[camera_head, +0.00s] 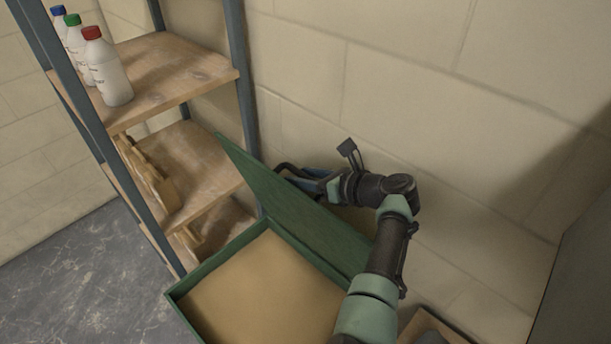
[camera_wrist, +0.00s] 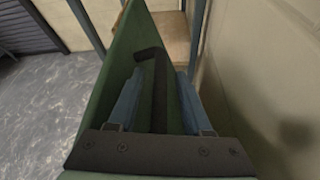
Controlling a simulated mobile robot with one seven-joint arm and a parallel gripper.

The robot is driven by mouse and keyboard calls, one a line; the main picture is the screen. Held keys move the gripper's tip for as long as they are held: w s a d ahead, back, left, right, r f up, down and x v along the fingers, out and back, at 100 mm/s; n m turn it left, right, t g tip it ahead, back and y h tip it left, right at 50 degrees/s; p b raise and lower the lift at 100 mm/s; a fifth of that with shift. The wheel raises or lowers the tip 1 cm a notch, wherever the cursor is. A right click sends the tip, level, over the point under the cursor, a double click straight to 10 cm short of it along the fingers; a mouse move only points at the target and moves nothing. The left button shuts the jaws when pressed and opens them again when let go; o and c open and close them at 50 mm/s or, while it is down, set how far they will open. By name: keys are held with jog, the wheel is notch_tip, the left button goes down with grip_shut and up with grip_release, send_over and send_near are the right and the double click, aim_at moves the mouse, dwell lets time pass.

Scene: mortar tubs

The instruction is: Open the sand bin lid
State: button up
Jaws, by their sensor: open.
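The green sand bin (camera_head: 212,264) stands open at the lower middle of the head view, with tan sand (camera_head: 262,292) showing inside. Its green lid (camera_head: 298,212) is raised steeply at the wall side; the lid also fills the middle of the wrist view (camera_wrist: 145,35). My gripper (camera_head: 310,184) is on the wall side of the lid, partly hidden by it. In the wrist view its two blue fingers (camera_wrist: 160,88) are apart, on either side of the lid's black bent handle (camera_wrist: 155,54). I cannot tell whether either finger touches the handle.
A shelf rack (camera_head: 190,75) with wooden boards stands left of the bin, close to the lid's far end. Several white bottles (camera_head: 107,72) stand on its upper board. The block wall (camera_head: 430,110) is close behind my arm. Grey floor (camera_head: 80,270) is clear at left.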

jog(key=shift+r, duration=0.1)
jog(key=b+v, duration=0.1)
jog(key=v, duration=1.2)
jog(key=shift+a, duration=0.1)
